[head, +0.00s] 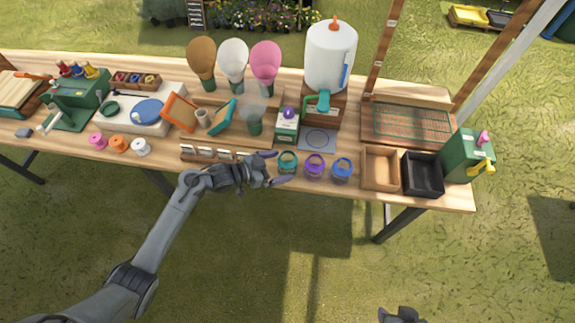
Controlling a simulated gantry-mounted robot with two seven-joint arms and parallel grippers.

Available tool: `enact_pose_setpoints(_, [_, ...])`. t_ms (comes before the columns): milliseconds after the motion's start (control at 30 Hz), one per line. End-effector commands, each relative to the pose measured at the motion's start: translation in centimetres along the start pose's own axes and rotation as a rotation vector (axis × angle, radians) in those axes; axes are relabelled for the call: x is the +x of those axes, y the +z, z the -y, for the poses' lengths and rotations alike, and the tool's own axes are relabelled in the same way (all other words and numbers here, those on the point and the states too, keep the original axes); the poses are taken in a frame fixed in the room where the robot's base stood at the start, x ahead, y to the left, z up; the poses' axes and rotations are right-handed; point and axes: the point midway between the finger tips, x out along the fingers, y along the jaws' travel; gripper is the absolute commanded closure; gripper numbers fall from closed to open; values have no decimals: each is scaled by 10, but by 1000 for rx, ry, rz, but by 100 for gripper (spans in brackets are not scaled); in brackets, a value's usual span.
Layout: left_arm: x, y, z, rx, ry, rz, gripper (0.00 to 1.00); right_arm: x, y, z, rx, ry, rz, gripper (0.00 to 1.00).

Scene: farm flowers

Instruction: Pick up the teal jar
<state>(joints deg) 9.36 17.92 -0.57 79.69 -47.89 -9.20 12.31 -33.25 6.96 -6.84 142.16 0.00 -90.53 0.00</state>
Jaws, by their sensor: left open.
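The teal jar (288,161) stands upright near the front edge of the wooden table, at the left end of a short row with a purple jar (314,165) and a blue jar (342,169). My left gripper (279,168) is open, with its fingertips pointing right at the teal jar's left side. One finger is on the far side and one on the near side. I cannot tell whether they touch the jar. My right gripper (401,315) shows only partly at the bottom edge, away from the table, and its jaws are unclear.
A white dispenser (330,55) stands behind the jars, with a small green-and-white box (287,126) beside it. A tan tray (381,168) and a black tray (422,175) sit to the right. A wooden rack (192,152) lies behind my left wrist. The grass in front is clear.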

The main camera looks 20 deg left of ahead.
Motion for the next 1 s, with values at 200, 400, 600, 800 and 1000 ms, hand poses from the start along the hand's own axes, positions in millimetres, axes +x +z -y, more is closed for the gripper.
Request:
enact_pose_setpoints(200, [25,0,5,-2,1,-3,2,6,2,2,5,-5,-1,57])
enact_pose_setpoints(400, [46,0,6,-2,1,-1,2,10,3,2,6,-6,-1,57])
enact_pose_setpoints(600, [50,-1,6,0,0,-1,2,11,3,2,4,-5,0,57])
enact_pose_setpoints(800, [50,-1,6,0,0,0,12,11,4,1,-1,0,1,57])
enact_pose_setpoints(1000, [50,0,6,0,0,0,43,11,4,0,-5,3,2,57])
